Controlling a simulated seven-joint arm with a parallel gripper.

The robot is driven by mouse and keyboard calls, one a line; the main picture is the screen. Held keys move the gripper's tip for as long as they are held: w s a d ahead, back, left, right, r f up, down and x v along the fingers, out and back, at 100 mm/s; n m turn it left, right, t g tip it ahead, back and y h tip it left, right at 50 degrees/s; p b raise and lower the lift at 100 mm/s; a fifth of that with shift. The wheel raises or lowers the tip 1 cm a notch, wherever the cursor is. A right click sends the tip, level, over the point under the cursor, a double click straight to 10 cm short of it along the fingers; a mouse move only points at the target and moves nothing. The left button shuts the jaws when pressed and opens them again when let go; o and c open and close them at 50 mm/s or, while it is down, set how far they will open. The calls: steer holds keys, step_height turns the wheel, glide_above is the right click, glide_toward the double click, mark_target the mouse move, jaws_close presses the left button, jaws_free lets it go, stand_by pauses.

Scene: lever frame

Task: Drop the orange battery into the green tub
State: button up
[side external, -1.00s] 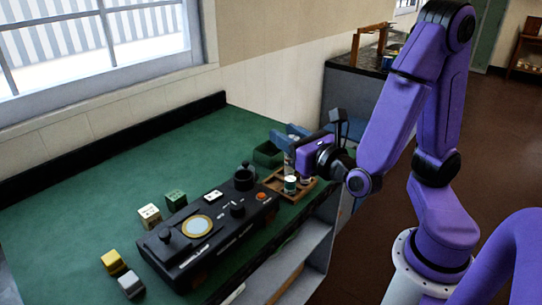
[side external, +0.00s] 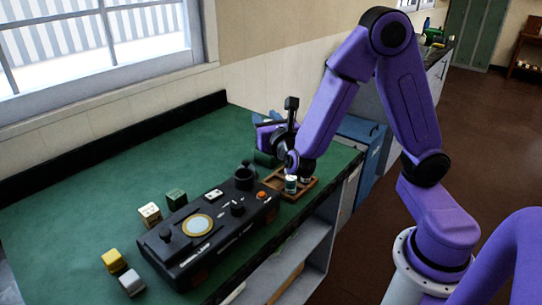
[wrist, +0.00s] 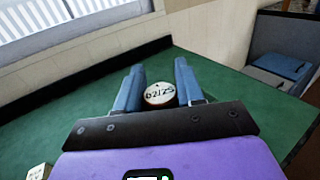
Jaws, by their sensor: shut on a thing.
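My gripper (wrist: 161,80) has blue fingers closed around a round thing (wrist: 159,94) with a pale marked top and a dark rim, in the wrist view. Its side colour is hidden there, so orange does not show. In the side view my gripper (side external: 258,118) is raised at the far end of the green bench, its fingers and load mostly hidden behind my wrist. The green tub (side external: 265,159) stands below the gripper, partly covered by my arm. I cannot tell whether the load is directly over it.
A wooden tray (side external: 305,194) with short cylinders (side external: 291,184) sits at the bench's right edge. A black device (side external: 204,228) with knobs stands nearer. Small blocks, such as a yellow one (side external: 113,260), lie to its left. The left bench surface is clear.

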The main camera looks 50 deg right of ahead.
steer(key=w+d+f+m+g+h, duration=0.25)
steer(key=w+d, duration=0.25)
steer(key=d, duration=0.3)
steer(key=w+d+f+m+g+h, duration=0.2)
steer(key=w+d+m+g+h, duration=0.15)
steer(key=w+d, duration=0.35)
steer(key=shift+n, duration=0.3)
steer(key=shift+s+d+f, duration=0.25)
steer(key=shift+f, duration=0.55)
steer(key=shift+s+d+f, duration=0.2)
steer(key=shift+s+f, duration=0.05)
steer(key=shift+f, duration=0.6)
steer(key=shift+s+d+f, duration=0.25)
steer(key=shift+f, duration=0.55)
steer(key=o, duration=1.2)
steer(key=v, duration=1.7)
steer(key=shift+a, duration=0.25)
steer(key=shift+f, duration=0.15)
